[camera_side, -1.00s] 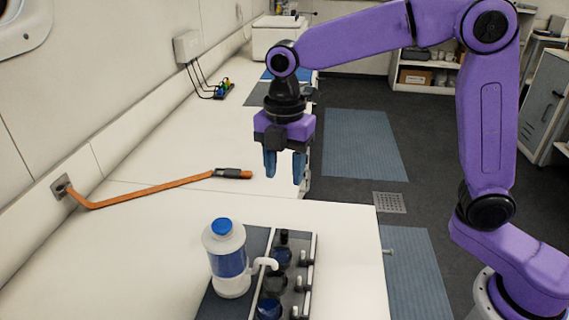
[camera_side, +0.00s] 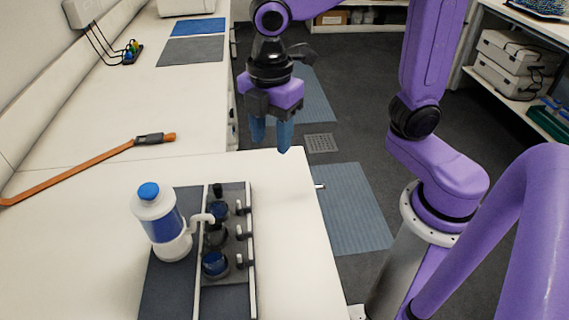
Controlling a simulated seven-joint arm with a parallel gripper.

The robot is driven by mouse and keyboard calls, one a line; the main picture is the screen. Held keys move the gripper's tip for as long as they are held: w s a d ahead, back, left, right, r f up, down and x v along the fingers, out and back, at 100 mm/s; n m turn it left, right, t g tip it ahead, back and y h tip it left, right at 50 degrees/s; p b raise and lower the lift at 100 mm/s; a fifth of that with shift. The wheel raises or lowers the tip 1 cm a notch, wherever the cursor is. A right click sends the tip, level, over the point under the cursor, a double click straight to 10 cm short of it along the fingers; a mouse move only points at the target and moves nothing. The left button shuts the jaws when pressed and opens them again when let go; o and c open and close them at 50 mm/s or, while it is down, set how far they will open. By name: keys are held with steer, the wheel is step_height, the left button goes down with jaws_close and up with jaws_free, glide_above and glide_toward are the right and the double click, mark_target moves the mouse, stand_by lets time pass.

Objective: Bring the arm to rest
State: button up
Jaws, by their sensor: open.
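My gripper (camera_side: 271,136) hangs pointing down near the far right edge of the near white bench, with its two blue fingers apart and nothing between them. It is beyond and above the rack of dark jars, clear of everything on the bench. My purple arm (camera_side: 428,60) is bent, with its upper part cut off by the top of the picture.
A white bottle with a blue cap (camera_side: 160,222) stands upright on a dark mat (camera_side: 168,290), beside a rack (camera_side: 228,300) of dark jars. The bench (camera_side: 285,225) is bare to the right of the rack.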

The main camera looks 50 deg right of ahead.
steer(key=s+d+f+m, duration=0.4)
steer(key=s+d+m, duration=0.2)
steer(key=s+d, duration=0.4)
steer(key=s, duration=0.4)
steer(key=shift+f, duration=0.15)
